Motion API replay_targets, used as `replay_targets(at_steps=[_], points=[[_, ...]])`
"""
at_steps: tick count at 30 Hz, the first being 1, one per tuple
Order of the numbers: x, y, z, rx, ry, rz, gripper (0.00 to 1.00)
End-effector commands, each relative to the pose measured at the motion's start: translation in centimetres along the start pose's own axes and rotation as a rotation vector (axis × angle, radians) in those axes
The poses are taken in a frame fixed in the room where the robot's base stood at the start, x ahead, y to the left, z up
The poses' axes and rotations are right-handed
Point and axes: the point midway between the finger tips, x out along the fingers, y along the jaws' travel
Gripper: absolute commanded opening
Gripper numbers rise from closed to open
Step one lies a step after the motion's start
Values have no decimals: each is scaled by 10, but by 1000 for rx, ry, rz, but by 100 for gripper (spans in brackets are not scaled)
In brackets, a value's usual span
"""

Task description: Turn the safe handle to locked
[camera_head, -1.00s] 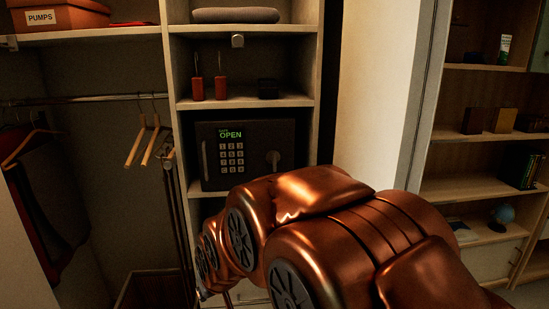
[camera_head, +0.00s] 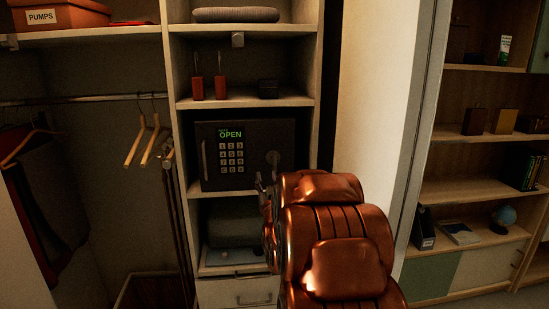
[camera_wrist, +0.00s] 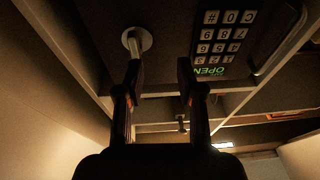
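The dark safe (camera_head: 258,135) sits on a shelf of the cabinet. Its green display (camera_head: 230,134) reads OPEN, above a keypad (camera_head: 231,158). The round safe handle (camera_head: 273,157) is on the right of its front. In the wrist view the safe (camera_wrist: 100,28) appears upside down, and the handle (camera_wrist: 138,39) has a lever running towards my left finger, which partly covers it. My gripper (camera_wrist: 159,75) is open, with a clear gap between its fingers. In the head view my gripper (camera_head: 262,185) is just below the handle, partly hidden by my arm. I cannot tell whether finger and lever touch.
A vertical bar (camera_head: 205,160) is on the safe's left front. A grey rounded object (camera_head: 234,224) lies in the compartment below, above a drawer (camera_head: 240,295). A pale wall (camera_head: 375,90) rises to the right.

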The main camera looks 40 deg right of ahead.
Motion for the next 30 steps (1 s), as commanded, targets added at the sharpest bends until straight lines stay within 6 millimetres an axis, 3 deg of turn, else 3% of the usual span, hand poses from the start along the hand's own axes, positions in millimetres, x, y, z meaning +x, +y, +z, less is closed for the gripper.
replay_targets(at_steps=[6, 14, 30], points=[[2, 27, -14, -8, 127, 40, 38], [9, 31, -20, -9, 151, 45, 38], [69, 34, -30, -10, 150, 44, 38]])
